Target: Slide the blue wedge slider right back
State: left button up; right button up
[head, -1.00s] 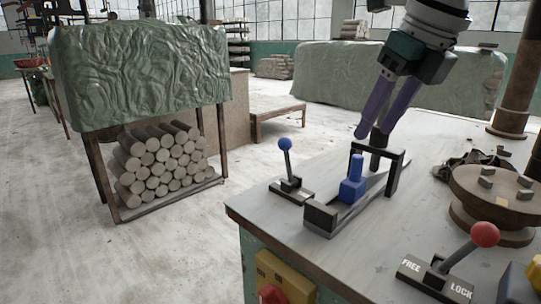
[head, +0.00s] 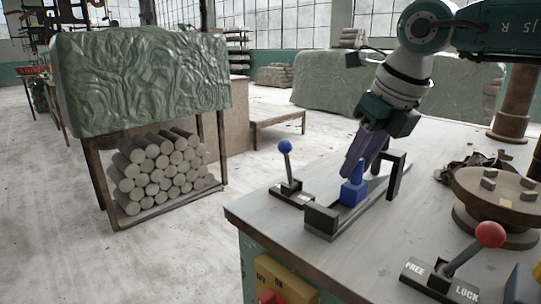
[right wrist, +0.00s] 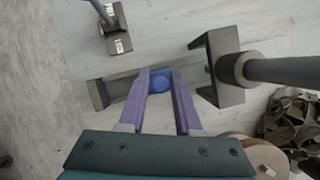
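The blue wedge slider (head: 351,193) with its upright peg sits on a dark rail near the table's front left corner. It lies between the low end block (head: 320,217) and the dark arch (head: 396,172). My right gripper (head: 355,172) is down at the peg, its purple fingers on either side of it. In the right wrist view the round blue peg top (right wrist: 160,82) lies between the fingertips (right wrist: 160,75) and about fills the gap. Whether both fingers press on it I cannot tell. My left gripper is not in view.
A blue-knobbed lever (head: 286,165) stands left of the rail. A red-knobbed lever (head: 489,236) with FREE and LOCK marks is at the front right. A round turntable (head: 500,200) and a dark crumpled cloth (head: 472,165) lie to the right. A post (right wrist: 290,69) rises behind the arch.

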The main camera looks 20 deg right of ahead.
grip_shut()
dwell(1.0)
